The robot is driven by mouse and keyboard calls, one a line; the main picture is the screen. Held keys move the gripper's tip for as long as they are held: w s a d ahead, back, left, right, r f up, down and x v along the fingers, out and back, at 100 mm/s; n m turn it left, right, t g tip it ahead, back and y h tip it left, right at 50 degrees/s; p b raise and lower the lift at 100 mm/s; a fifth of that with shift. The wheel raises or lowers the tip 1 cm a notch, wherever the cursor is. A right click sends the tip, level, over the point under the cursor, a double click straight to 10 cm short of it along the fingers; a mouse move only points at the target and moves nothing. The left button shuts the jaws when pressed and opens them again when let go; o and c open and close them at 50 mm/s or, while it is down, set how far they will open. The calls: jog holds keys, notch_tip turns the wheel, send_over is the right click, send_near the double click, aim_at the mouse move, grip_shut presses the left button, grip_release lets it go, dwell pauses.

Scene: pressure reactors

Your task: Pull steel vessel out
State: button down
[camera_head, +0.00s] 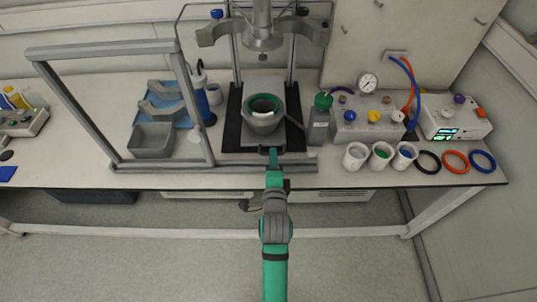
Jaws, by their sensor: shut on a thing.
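The steel vessel (262,124) is an open grey cylinder with a green ring inside its rim. The fingers are small and partly hidden by my arm, so the exact part held is hard to see. The reactor head (263,38) hangs above and behind the vessel, clear of its rim.
A grey frame (55,98) stands at the left, its foot bar running along the bench front. Left of the stand are a blue tray, grey bin and bottle.

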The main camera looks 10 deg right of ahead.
jog(key=shift+a, duration=0.15)
jog(key=c, duration=1.8)
grip_release()
jog(key=shift+c, duration=0.2)
jog(key=shift+w, duration=0.1)
jog(key=v, duration=1.1)
jog(key=s+a+f+n, duration=0.2)
jog(key=s+n, duration=0.4)
jog(key=s, duration=0.3)
jog(key=s+a+f+n+y, duration=0.1)
jog(key=s+a+n, duration=0.2)
jog(key=s+n, duration=0.4)
jog(key=s+a+f+n+y, duration=0.1)
jog(key=s+n, duration=0.5)
jog(key=s, duration=0.6)
jog(key=shift+a+f+n, duration=0.4)
jog(key=shift+a+f, duration=0.45)
jog(key=shift+a, duration=0.3)
